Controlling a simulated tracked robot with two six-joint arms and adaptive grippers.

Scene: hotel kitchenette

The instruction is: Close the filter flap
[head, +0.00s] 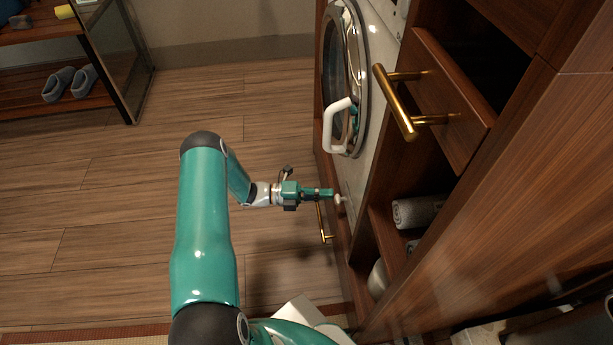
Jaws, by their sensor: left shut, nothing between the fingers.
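My left gripper (329,193) reaches in from the left with its fingers shut and nothing between them. Its tips are at the lower front of the white washing machine (377,95), right by a small white piece (340,198) there. This piece seems to be part of the filter flap area. The fingers and the steep angle hide much of it, so I cannot tell whether the flap is open or whether the tips touch it. My right gripper is not in view.
The washer's round door (343,75) with a white handle (337,125) is above the gripper. A brass-handled drawer (450,105) juts out at right. A lower brass handle (321,222) is just below the gripper. Rolled towels (416,211) sit in a shelf. The wooden floor (100,220) at left is clear.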

